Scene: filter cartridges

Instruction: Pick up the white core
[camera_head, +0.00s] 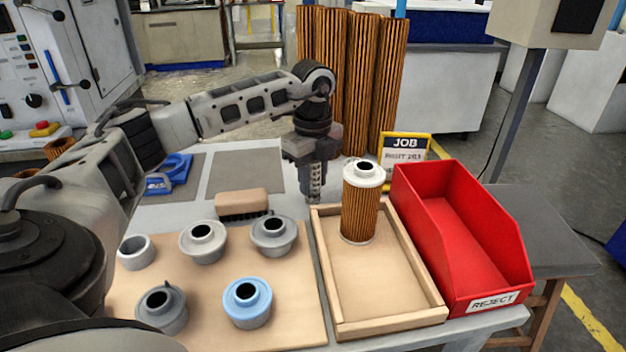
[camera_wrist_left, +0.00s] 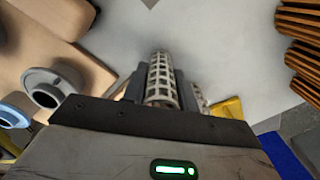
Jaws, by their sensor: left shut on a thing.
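The white core (camera_head: 316,186) is a slim, pale tube with a grid of holes. My left gripper (camera_head: 312,160) is shut on it from above and holds it upright, just left of the wooden tray's back corner. I cannot tell whether its lower end touches the table. In the left wrist view the core (camera_wrist_left: 161,78) sits between the dark fingers (camera_wrist_left: 160,92), pointing away from the camera. The gripper hides the core's upper part in the head view. My right gripper is not in view.
A wooden tray (camera_head: 385,325) holds an upright pleated cartridge (camera_head: 360,212). A red reject bin (camera_head: 470,235) stands to its right. On the board (camera_head: 215,332) are several grey end caps and a blue one (camera_head: 247,302). A brush (camera_head: 242,203) lies behind them. Tall pleated cartridges (camera_head: 350,80) stand behind.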

